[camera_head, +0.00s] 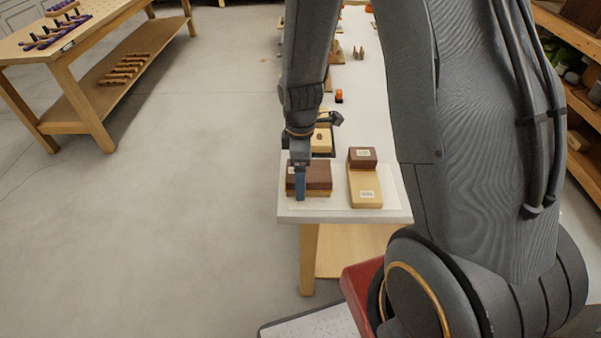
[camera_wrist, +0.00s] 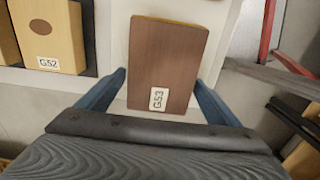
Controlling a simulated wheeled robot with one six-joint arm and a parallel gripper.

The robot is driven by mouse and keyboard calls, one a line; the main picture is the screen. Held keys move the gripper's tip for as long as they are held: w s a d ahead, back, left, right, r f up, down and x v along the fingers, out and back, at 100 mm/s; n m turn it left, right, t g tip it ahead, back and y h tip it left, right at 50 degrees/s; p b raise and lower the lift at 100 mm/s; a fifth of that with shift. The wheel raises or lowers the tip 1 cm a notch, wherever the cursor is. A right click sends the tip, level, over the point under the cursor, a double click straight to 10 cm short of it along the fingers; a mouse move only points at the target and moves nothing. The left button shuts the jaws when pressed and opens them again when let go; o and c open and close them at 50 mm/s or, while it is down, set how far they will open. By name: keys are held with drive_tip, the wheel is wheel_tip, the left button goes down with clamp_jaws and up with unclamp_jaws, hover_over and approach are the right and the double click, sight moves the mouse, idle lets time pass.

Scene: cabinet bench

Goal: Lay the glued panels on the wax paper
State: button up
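A dark brown panel labelled G53 (camera_wrist: 167,58) sits on a lighter wood piece at the left end of the white sheet of wax paper (camera_head: 336,203); in the head view the dark panel (camera_head: 318,173) is partly behind my gripper. My gripper (camera_head: 300,190) points down over it. In the wrist view its two blue fingers (camera_wrist: 163,80) stand wide apart on either side of the panel, with narrow gaps showing, so it looks open. To the right, a pale panel (camera_head: 364,184) with a small dark block (camera_head: 362,155) at its far end lies on the sheet.
A pale labelled G52 panel (camera_wrist: 58,40) lies in a dark tray behind; it also shows in the head view (camera_head: 321,143). Small items stand further along the white bench (camera_head: 365,100). A wooden table (camera_head: 75,45) is at the left, with open floor between. Shelves (camera_head: 580,80) stand at the right.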

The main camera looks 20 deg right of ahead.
drive_tip(key=shift+r, duration=0.1)
wheel_tip(320, 180, up, 12)
drive_tip(key=b, duration=0.2)
drive_tip(key=s+d+m+t, duration=0.1)
drive_tip(key=s+d+m, duration=0.1)
drive_tip(key=s+m, duration=0.8)
drive_tip(key=shift+d+r+m, duration=0.15)
drive_tip(key=shift+r+m, duration=0.15)
drive_tip(key=shift+m, duration=1.9)
drive_tip(key=shift+s, duration=0.1)
